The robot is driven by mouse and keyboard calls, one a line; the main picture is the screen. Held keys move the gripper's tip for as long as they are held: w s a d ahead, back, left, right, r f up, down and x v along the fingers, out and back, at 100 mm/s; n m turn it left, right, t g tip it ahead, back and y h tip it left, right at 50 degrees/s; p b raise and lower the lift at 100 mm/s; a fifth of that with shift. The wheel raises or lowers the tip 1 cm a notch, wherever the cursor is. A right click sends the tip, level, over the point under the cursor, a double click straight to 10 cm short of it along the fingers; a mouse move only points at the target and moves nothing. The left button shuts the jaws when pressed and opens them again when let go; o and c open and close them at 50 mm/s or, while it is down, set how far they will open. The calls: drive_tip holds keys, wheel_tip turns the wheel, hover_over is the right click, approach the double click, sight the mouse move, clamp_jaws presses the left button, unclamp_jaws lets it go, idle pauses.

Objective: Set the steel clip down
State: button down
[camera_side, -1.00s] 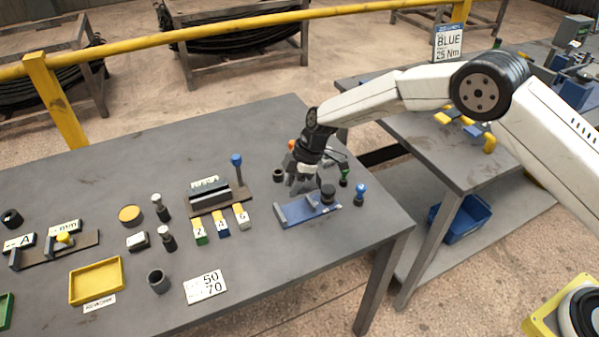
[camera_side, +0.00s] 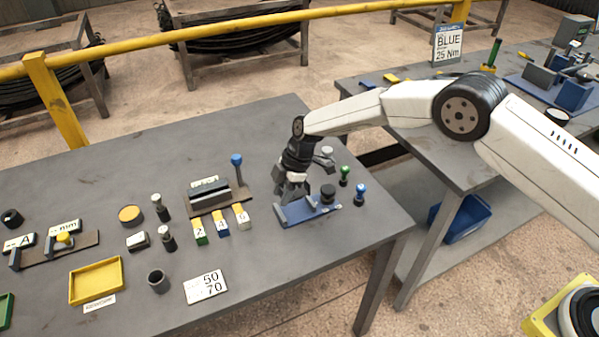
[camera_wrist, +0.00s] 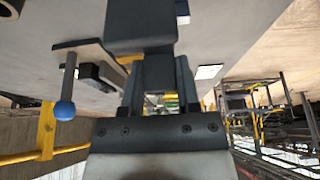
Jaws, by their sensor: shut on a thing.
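My gripper (camera_side: 291,192) is low over the left end of the blue fixture (camera_side: 316,213) on the grey bench, in the side view. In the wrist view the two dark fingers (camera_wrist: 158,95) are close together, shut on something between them. I take this to be the steel clip, but it is too small and too covered by the fingers to make out. I cannot tell whether it touches the fixture or the bench. A black round knob stands on the fixture just right of the fingers.
Green-topped (camera_side: 344,176) and blue-topped (camera_side: 361,193) pegs stand right of the fixture. Left are numbered blocks (camera_side: 221,227) and a rack with a blue-balled post (camera_side: 237,162). A yellow tray (camera_side: 96,281) lies further left. The bench front, right of the 50/70 card (camera_side: 206,286), is clear.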

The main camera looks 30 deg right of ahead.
sight(284, 210)
drive_tip(key=shift+f, duration=2.3)
drive_tip(key=shift+s+f, duration=0.15)
drive_tip(key=shift+f, duration=0.45)
drive_tip(key=shift+s+f, duration=0.1)
drive_tip(key=shift+s, duration=0.05)
drive_tip(key=shift+c, duration=1.2)
unclamp_jaws()
drive_tip(key=shift+w+v, duration=0.2)
drive_tip(key=shift+v, duration=2.1)
drive_tip(key=shift+w+v, duration=0.15)
drive_tip(key=shift+v, duration=2.15)
drive_tip(key=shift+a, duration=0.15)
